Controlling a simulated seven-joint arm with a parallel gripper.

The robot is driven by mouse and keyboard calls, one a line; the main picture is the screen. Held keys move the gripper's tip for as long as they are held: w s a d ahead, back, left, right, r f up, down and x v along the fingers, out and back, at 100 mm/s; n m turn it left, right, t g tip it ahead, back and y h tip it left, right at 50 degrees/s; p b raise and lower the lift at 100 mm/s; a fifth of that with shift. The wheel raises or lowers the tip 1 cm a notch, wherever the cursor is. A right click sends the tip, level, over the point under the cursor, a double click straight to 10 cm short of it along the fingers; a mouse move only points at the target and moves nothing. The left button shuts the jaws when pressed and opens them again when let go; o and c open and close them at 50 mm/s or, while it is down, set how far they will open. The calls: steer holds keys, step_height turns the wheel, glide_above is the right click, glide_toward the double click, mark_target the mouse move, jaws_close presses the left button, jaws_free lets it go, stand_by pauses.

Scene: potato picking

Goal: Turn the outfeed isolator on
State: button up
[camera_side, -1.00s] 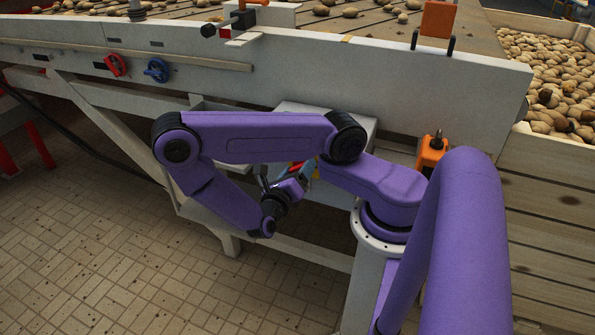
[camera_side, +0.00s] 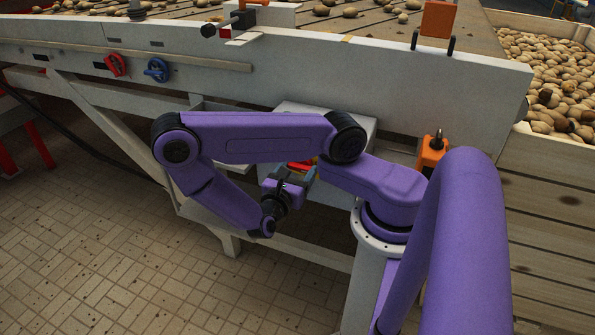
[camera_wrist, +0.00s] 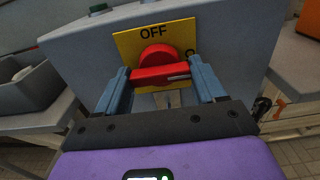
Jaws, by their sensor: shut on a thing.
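The isolator is a red rotary handle (camera_wrist: 160,74) on a yellow plate (camera_wrist: 125,42) fixed to a grey box (camera_wrist: 80,45). The plate reads OFF at the top, and a letter O shows at the right, partly hidden by a finger. The handle lies level, with a pale mark at its right end. My gripper (camera_wrist: 160,80) is shut on the handle, one blue finger at each end. In the side view, my gripper (camera_side: 303,173) is at the front of the box (camera_side: 355,122) below the conveyor, and my arm hides much of it.
A red knob (camera_side: 115,65) and a blue knob (camera_side: 156,69) sit on the conveyor's side panel (camera_side: 220,80) at the left. An orange part (camera_side: 432,155) stands right of the box. A potato-filled crate (camera_side: 540,148) is at the right. Floor (camera_side: 90,250) is clear at the left.

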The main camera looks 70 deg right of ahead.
stand_by(0.4)
steer(key=o, duration=1)
steer(key=shift+o, duration=0.2)
steer(key=shift+a, duration=0.1)
steer(key=a, duration=1.7)
steer(key=shift+a, duration=0.15)
steer(key=s+r+m+y, duration=0.5)
steer(key=s+r+y, duration=0.3)
steer(key=r+y, duration=0.5)
steer(key=y, duration=0.5)
steer(key=shift+s+d, duration=0.35)
steer(key=shift+d, duration=0.05)
